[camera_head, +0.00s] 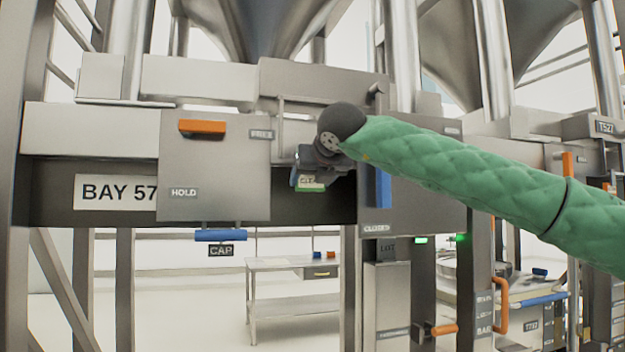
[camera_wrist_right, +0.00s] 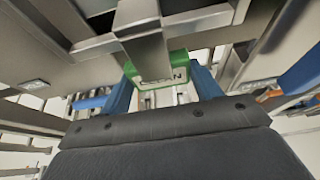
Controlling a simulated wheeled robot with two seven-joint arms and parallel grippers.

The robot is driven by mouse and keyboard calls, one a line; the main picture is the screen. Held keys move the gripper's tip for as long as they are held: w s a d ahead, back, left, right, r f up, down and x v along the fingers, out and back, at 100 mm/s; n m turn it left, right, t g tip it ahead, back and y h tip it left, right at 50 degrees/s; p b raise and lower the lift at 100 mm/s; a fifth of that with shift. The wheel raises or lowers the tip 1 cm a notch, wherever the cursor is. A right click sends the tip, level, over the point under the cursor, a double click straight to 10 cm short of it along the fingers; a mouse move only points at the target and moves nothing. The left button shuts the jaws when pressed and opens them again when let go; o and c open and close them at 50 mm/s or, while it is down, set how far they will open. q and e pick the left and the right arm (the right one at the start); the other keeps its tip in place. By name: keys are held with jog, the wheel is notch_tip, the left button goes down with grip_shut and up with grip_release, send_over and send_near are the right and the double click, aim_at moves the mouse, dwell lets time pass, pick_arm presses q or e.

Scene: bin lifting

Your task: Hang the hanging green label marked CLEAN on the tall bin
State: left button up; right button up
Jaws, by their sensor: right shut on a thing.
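The green CLEAN label (camera_head: 311,185) is small and partly hidden by my right gripper (camera_head: 308,172) in the head view. In the right wrist view the label (camera_wrist_right: 158,82) sits between the two blue fingers of my right gripper (camera_wrist_right: 163,84), its lettering partly covered. The gripper is shut on it. A grey metal bar (camera_wrist_right: 140,22) stands right in front of the label and overlaps its top edge; I cannot tell whether they touch. My left gripper is not in view. I cannot tell which structure is the tall bin.
A grey panel marked HOLD (camera_head: 213,170) with an orange handle (camera_head: 202,128) is left of my right gripper. A blue handle with a CAP tag (camera_head: 220,236) hangs below it. A BAY 57 sign (camera_head: 115,192) is at left. A metal bench (camera_head: 290,263) stands behind, with open floor around it.

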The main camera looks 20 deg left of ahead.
jog(key=o, duration=0.7)
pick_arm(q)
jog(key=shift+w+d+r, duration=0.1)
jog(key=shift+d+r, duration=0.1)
pick_arm(e)
jog(key=shift+o, duration=1.2)
jog(key=shift+s+d+r+b, duration=0.15)
jog(key=shift+s+d+b, duration=0.2)
jog(key=shift+s, duration=0.1)
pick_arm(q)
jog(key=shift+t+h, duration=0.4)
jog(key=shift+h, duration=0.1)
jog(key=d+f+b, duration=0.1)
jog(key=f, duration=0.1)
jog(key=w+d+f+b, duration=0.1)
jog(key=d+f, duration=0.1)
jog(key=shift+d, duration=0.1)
pick_arm(e)
jog(key=v, duration=0.6)
jog(key=shift+s+d+r, duration=0.2)
